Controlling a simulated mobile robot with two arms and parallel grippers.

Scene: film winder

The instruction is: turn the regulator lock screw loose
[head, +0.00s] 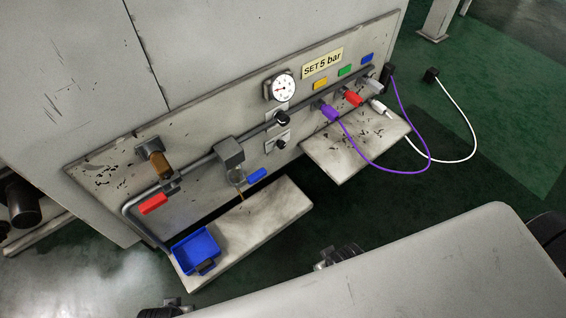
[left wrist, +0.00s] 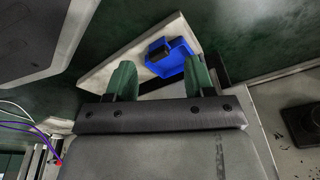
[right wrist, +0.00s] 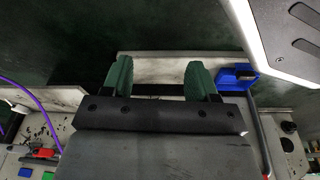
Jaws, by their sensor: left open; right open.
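On the slanted grey panel in the head view, a round white gauge (head: 281,87) sits above a black knob (head: 282,118) on the pipe. Below it, a small dark knob (head: 279,143) sits on a pale plate. I cannot tell which part is the regulator lock screw; it is too small to make out. My left gripper (left wrist: 160,80) is open and empty, its two green fingers apart. My right gripper (right wrist: 159,78) is also open and empty. Neither gripper's fingers are clearly visible in the head view, and neither touches the panel.
A blue bin (head: 196,250) stands on the left shelf (head: 262,222). A filter bowl (head: 231,155) and red handle (head: 153,204) are left of the knobs.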

